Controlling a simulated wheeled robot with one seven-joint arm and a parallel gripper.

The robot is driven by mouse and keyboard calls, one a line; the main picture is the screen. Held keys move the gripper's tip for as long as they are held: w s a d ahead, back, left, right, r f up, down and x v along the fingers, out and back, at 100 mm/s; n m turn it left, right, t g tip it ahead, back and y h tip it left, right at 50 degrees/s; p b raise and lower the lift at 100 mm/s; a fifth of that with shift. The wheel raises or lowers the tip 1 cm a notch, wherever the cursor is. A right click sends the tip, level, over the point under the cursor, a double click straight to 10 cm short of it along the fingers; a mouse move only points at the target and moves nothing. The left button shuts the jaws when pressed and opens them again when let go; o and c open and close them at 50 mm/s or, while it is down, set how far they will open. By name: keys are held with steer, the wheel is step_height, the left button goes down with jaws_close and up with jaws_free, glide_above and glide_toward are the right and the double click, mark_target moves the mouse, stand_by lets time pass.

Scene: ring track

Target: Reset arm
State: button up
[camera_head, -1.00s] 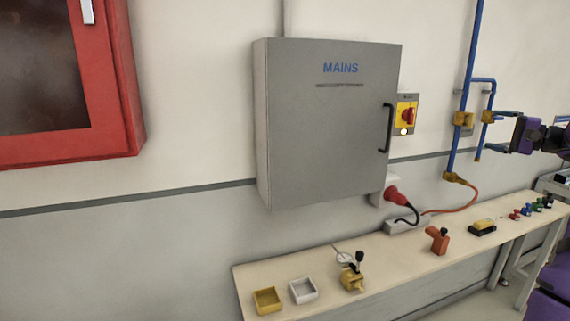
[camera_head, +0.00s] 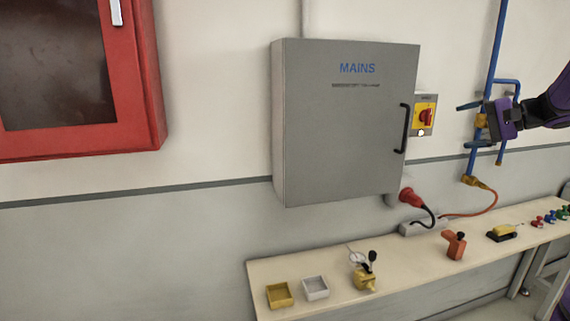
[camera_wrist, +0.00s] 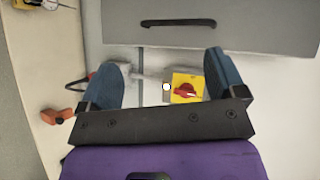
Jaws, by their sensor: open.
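My gripper (camera_head: 470,124) is at the right of the head view, in front of the wall by the blue pipe. Its two blue-grey fingers are spread wide and nothing is between them. In the wrist view my gripper (camera_wrist: 165,85) also shows open, facing the wall. My purple arm reaches in from the right edge of the head view.
A grey MAINS cabinet (camera_head: 345,130) with a black handle hangs on the wall, its door closed. The switch (camera_head: 425,115) is beside it. A bench (camera_head: 400,262) below carries trays, a yellow valve-like part (camera_head: 364,279) and an orange tool (camera_head: 455,245). A red cabinet (camera_head: 150,85) is at left.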

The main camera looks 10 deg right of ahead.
steer(key=s+a+n+g+h, duration=0.25)
steer(key=s+a, duration=0.25)
steer(key=a, duration=0.6)
steer(key=s+a+n+g+h, duration=0.1)
steer(key=s+a+n+g, duration=0.15)
steer(key=s+a, duration=0.6)
steer(key=s+a+f+n+h, duration=0.2)
steer(key=s+a+h, duration=0.1)
steer(key=s, duration=0.3)
steer(key=s+a+f+n+h, duration=0.2)
steer(key=s+a+h, duration=0.1)
steer(key=s+a, duration=0.2)
steer(key=s, duration=0.2)
steer(key=shift+s+a+f+n, duration=0.15)
steer(key=shift+s+f+n, duration=0.15)
steer(key=shift+f+n, duration=0.1)
